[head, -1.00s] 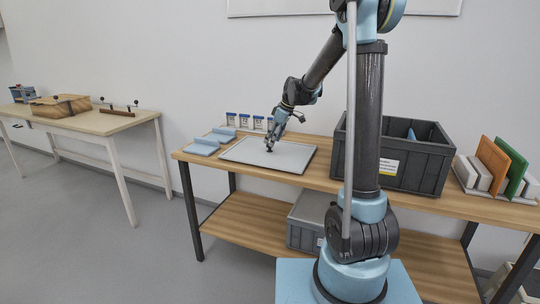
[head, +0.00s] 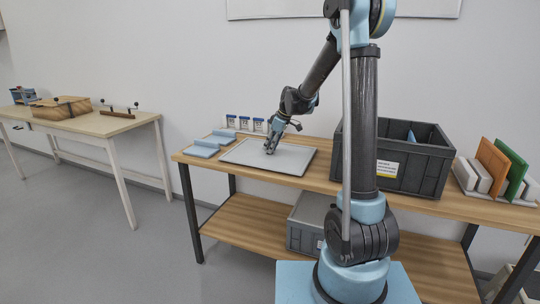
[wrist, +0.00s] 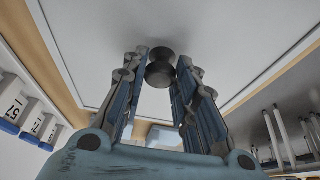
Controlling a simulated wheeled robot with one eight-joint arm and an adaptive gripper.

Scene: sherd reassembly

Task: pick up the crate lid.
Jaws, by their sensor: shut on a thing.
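The crate lid (head: 297,161) is a flat light grey panel with a pale rim, lying flat on the wooden bench in the head view. It also fills much of the wrist view (wrist: 235,35). A round dark knob (wrist: 160,70) stands on the lid, between my two fingers. My gripper (head: 270,149) reaches down to the middle of the lid and hides the knob in the head view. In the wrist view my gripper (wrist: 161,62) is shut on the knob, its fingertips at either side of it.
A dark grey open crate (head: 412,180) stands right of the lid, behind my arm. Blue pads (head: 203,150) lie left of the lid, and small labelled containers (head: 245,123) line the back. Coloured boards (head: 497,160) stand far right. A grey box (head: 303,236) sits on the lower shelf.

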